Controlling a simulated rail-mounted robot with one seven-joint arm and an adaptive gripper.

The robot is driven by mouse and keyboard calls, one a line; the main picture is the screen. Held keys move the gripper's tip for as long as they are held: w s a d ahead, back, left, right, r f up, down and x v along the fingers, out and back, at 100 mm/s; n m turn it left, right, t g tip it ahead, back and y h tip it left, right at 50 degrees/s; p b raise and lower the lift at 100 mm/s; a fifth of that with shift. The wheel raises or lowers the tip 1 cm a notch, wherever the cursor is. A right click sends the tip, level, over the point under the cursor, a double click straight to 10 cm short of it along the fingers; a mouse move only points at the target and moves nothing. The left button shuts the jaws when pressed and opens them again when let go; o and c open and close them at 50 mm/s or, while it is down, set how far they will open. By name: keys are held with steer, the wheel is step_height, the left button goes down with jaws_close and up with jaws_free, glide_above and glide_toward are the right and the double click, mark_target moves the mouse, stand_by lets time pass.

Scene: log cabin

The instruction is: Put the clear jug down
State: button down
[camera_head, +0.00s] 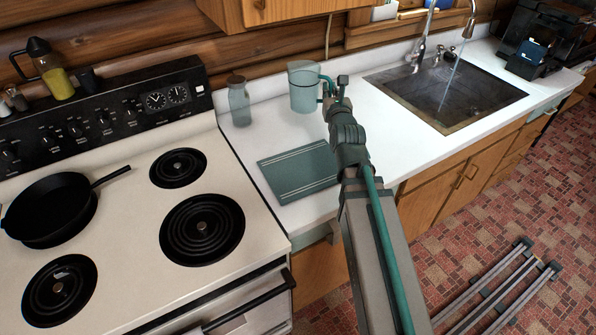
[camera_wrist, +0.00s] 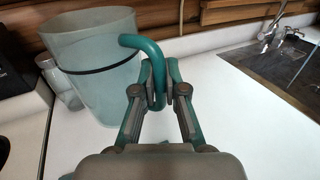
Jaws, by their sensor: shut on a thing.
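The clear jug (camera_head: 303,90) is a see-through, slightly teal vessel with a teal handle, upright at the back of the white counter. In the wrist view the jug (camera_wrist: 98,75) stands to the left of the fingers, with its handle toward me. My gripper (camera_wrist: 159,95) is shut on the jug's handle. In the head view my gripper (camera_head: 335,92) is at the jug's right side, partly hidden by my wrist. Whether the jug's base touches the counter or is slightly above it, I cannot tell.
A glass bottle (camera_head: 239,101) stands left of the jug. A teal cutting board (camera_head: 300,171) lies in front. The sink (camera_head: 445,92) and faucet (camera_head: 421,50) are to the right. The stove (camera_head: 130,225) with a black pan (camera_head: 50,207) is left. Bare counter (camera_head: 385,135) lies between board and sink.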

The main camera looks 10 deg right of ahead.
steer(key=s+d+f+b, duration=0.3)
steer(key=d+f, duration=0.1)
steer(key=d, duration=0.4)
steer(key=s+d+f+b, duration=0.3)
steer(key=d, duration=0.6)
steer(key=s+a+r+n+g+y+b, duration=0.1)
steer(key=s+a+r+n+g+y, duration=0.2)
steer(key=s+a+n+g+y, duration=0.25)
steer(key=s+a+r+n+g+y, duration=0.2)
steer(key=s+a+n+y, duration=0.4)
steer(key=y, duration=0.3)
steer(key=shift+m, duration=0.35)
steer(key=shift+w+a+f+p, duration=0.4)
steer(key=shift+w+a+f, duration=0.5)
steer(key=shift+w+f, duration=1.3)
steer(key=shift+w+a+f+p, duration=0.35)
steer(key=shift+w+a+f, duration=0.6)
steer(key=shift+w+f, duration=1.15)
steer(key=shift+w+a+f+p, duration=0.4)
steer(key=shift+w+a+f, duration=0.5)
steer(key=shift+w+f, duration=1.3)
steer(key=shift+r, duration=0.15)
steer(key=c, duration=1.2)
jaws_free()
